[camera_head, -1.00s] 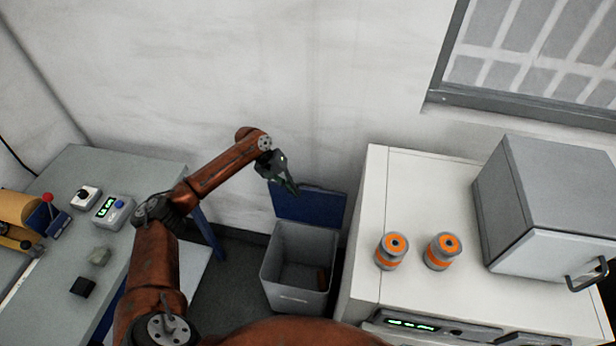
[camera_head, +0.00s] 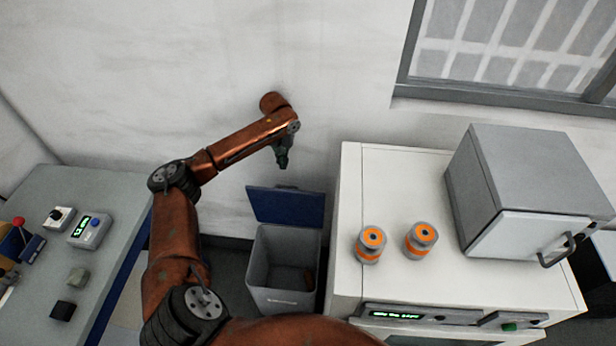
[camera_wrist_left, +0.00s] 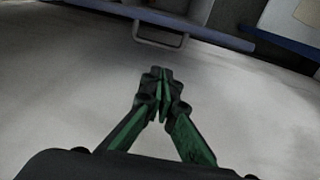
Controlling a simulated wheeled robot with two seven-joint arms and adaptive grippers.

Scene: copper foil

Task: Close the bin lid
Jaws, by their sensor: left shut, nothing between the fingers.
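The grey bin (camera_head: 267,255) stands on the floor between the bench and the white cabinet. Its blue lid (camera_head: 287,207) stands open, raised at the bin's back toward the wall. My left gripper (camera_head: 283,164) points down and appears just above the lid's upper edge in the head view, with a small visible gap. In the left wrist view, its green-and-black fingers (camera_wrist_left: 162,78) meet at the tips, shut and empty. My right gripper is not in view.
The white cabinet (camera_head: 395,285) stands close at the bin's right, carrying two orange-banded canisters (camera_head: 371,242) (camera_head: 421,237) and a grey box oven (camera_head: 535,190). At left is a bench (camera_head: 120,215) with small devices. The pale wall rises behind the bin.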

